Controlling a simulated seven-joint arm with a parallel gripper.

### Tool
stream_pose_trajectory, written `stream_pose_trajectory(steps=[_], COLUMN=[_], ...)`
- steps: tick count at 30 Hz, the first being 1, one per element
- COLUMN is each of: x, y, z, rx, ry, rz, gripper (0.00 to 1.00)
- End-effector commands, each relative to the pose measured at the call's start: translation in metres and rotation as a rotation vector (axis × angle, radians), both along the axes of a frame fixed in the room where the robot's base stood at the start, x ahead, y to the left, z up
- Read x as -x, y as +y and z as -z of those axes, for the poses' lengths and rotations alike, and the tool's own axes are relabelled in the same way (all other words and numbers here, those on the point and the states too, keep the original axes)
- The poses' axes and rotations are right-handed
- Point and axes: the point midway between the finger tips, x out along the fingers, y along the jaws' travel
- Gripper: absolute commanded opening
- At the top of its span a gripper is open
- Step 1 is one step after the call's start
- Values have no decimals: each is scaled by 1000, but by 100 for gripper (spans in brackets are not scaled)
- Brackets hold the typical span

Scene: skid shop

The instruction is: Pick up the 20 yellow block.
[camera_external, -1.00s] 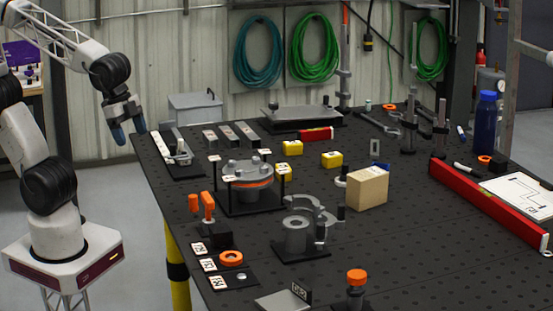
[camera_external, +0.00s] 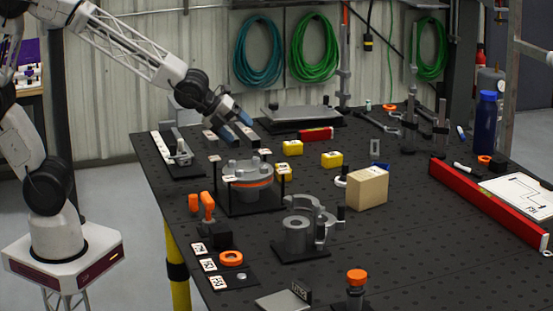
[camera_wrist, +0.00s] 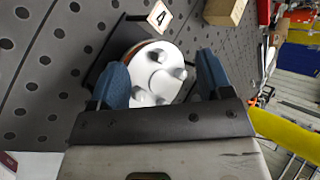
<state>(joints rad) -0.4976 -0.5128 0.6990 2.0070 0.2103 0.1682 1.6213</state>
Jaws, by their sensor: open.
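A tall blue bottle (camera_external: 485,123) stands far right. A yellow shape (camera_wrist: 285,135) in the wrist view is unclear.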

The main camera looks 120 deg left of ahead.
Motion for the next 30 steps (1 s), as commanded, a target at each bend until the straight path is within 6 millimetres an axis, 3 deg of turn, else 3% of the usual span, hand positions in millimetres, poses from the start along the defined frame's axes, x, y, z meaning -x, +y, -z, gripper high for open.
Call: stream_pose_trajectory(steps=[1,11,21,27,30], x=[-3,-14,4,19,23], y=[18,125,229,267,276], z=[8,47,98,120,126], rx=[-49,-426,-818,-985,-1029], ry=[9,93,240,321,343], rz=[29,257,454,529,549], gripper=[72,72,72,72,72])
